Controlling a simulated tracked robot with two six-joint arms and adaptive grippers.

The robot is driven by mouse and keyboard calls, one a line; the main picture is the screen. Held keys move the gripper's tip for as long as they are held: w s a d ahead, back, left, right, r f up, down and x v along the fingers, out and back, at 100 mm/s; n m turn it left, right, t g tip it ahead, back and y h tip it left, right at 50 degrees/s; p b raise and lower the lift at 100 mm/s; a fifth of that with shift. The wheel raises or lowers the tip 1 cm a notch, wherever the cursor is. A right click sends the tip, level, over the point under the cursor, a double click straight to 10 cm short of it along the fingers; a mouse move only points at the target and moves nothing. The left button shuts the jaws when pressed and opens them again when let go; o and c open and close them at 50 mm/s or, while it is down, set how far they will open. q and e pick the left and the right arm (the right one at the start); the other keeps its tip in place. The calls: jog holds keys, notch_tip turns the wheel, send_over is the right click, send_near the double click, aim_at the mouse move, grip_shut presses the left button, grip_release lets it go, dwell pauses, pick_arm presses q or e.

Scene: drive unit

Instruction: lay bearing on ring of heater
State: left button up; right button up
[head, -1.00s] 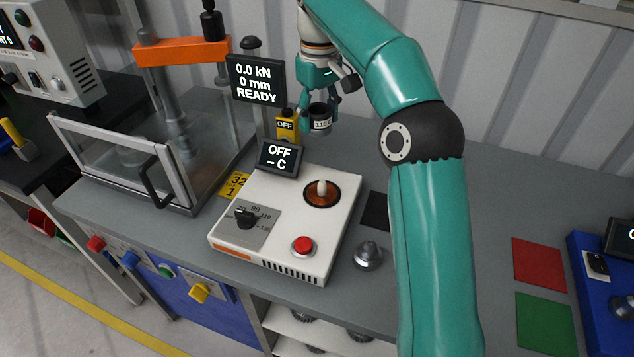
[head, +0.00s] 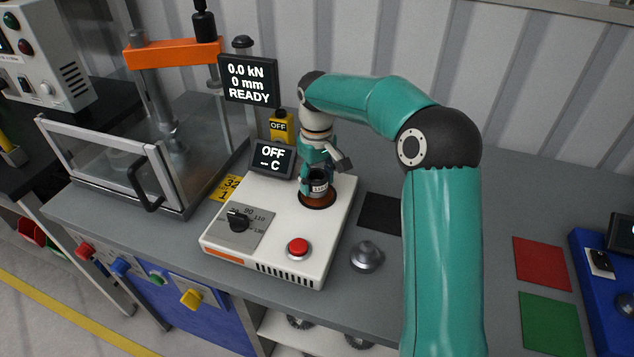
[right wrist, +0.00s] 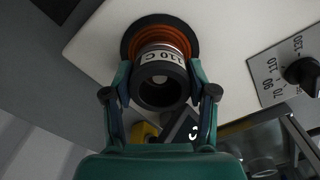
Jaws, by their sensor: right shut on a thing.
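The bearing (head: 319,187) is a dark ring-shaped part with a pale label; in the right wrist view the bearing (right wrist: 161,92) shows its open bore and a "110 C" label. My right gripper (head: 317,174) is shut on it, with one finger on each side in the right wrist view (right wrist: 159,80). The heater (head: 270,215) is a white box with a red button and a dial. Its copper-coloured ring (head: 318,203) lies directly below the bearing. The pale post on the ring is hidden. I cannot tell whether the bearing touches the ring. My left gripper is not in view.
A press (head: 178,52) with a clear guard stands at the left. A metal knob-like part (head: 367,257) and a black square (head: 380,213) lie right of the heater.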

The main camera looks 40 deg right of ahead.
jog(key=shift+f, duration=0.5)
jog(key=o, duration=1.4)
jog(key=shift+c, duration=0.2)
notch_tip(320, 180, up, 12)
jog(key=p, duration=0.1)
